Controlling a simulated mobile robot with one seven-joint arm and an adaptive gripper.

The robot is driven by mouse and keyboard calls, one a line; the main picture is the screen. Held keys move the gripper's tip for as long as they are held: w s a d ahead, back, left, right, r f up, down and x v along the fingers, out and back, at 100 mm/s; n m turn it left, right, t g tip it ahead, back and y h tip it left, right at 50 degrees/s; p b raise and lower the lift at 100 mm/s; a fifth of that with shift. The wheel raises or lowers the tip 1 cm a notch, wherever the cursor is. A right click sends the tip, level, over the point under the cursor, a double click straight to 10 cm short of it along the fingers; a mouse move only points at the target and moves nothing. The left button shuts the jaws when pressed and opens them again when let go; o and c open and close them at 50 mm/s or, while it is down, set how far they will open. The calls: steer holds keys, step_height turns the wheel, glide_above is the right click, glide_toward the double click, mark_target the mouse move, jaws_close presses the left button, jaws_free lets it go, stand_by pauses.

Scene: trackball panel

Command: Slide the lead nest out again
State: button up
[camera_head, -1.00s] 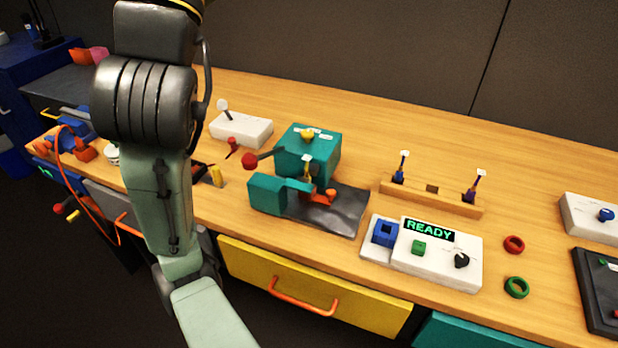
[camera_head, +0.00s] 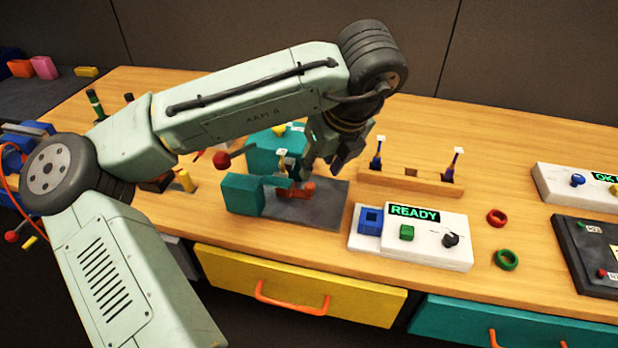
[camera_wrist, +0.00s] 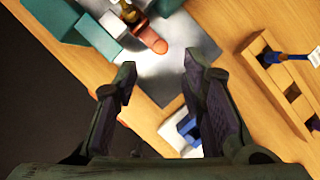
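The orange nest (camera_head: 307,188) sits on the grey metal plate (camera_head: 325,210) in front of the teal press (camera_head: 262,152). A white-tagged lead (camera_head: 283,160) stands upright at the nest; whether it is seated in it is unclear. The nest (camera_wrist: 150,40) shows ahead of the fingers in the wrist view. My gripper (camera_head: 338,165) is above the plate, just to the right of the nest. In the wrist view my gripper (camera_wrist: 158,68) is open, with nothing between its fingertips. My arm hides part of the press.
A red-knobbed lever (camera_head: 221,160) sticks out left of the press. The white READY panel (camera_head: 440,252) is to the right. Behind it a wooden rack (camera_head: 425,188) holds two tagged leads. Red (camera_head: 497,217) and green rings (camera_head: 507,260) lie farther right.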

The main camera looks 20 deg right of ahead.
mark_target(310, 185)
steer(key=x, duration=0.7)
steer(key=shift+w+f+p, duration=0.1)
steer(key=shift+f+p, duration=0.05)
steer(key=shift+p, duration=0.15)
steer(key=shift+c, duration=0.4)
jaws_close()
